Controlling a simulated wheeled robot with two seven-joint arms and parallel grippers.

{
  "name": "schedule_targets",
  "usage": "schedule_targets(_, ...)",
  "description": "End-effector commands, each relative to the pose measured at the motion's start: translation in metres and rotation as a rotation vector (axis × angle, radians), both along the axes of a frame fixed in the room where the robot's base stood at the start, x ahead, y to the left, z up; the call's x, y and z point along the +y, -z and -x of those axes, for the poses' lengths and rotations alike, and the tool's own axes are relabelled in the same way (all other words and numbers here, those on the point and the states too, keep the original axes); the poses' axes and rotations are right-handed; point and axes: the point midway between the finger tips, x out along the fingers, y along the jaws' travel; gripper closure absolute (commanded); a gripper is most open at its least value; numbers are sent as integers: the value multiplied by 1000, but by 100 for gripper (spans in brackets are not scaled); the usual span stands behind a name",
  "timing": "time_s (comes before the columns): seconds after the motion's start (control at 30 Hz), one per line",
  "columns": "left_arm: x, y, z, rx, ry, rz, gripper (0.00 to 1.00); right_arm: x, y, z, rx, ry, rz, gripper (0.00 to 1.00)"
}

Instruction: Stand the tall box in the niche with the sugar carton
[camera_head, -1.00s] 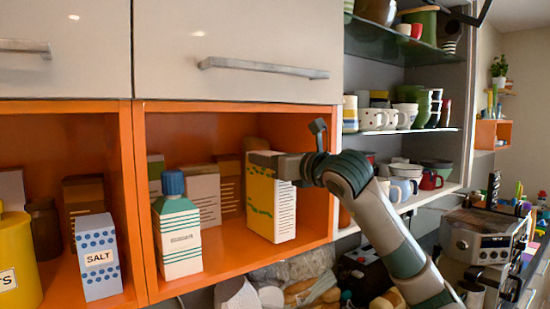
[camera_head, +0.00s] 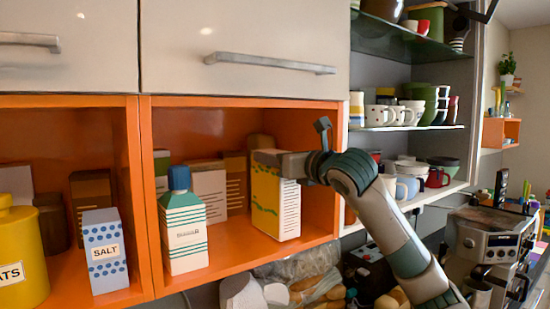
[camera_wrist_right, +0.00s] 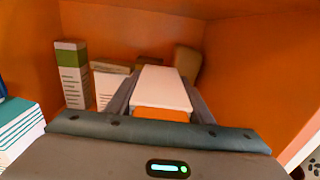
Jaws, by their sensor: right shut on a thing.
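My right gripper (camera_head: 284,164) reaches in from the right and is shut on a tall box (camera_head: 267,200), yellow with green marks and a white printed side. The box is upright, inside the front right part of the orange middle niche (camera_head: 226,256). In the right wrist view the box's pale top (camera_wrist_right: 163,88) shows between the fingers. I cannot tell whether its base touches the shelf. A white carton with teal stripes and a blue cap (camera_head: 184,235) stands at the niche's left front; its label is too small to read. My left gripper is not in view.
Several cartons, such as a white-and-brown one (camera_head: 208,190), stand at the niche's back. The left niche holds a salt box (camera_head: 105,252) and a yellow canister (camera_head: 22,255). A closed lift-up door (camera_head: 245,40) hangs above. Shelves with cups (camera_head: 395,128) are at right.

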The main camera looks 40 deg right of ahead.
Motion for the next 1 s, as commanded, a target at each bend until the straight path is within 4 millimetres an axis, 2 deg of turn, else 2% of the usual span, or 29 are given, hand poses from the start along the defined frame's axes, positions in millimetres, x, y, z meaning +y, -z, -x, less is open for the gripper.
schedule_targets(0.4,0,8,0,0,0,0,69,0,7,0,-1,0,0,93)
schedule_targets(0.43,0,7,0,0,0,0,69,0,6,0,-1,0,0,48)
schedule_targets(0.5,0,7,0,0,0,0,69,0,5,0,-1,0,0,32)
schedule_targets(0.7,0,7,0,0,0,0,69,0,6,0,-1,0,0,31)
schedule_targets(0.73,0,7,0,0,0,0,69,0,6,0,1,0,0,29)
schedule_targets(0.8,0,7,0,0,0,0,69,0,6,0,1,0,0,12)
schedule_targets(0.83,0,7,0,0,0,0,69,0,6,0,1,0,0,9)
schedule_targets(1.0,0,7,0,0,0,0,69,0,6,0,0,0,0,9)
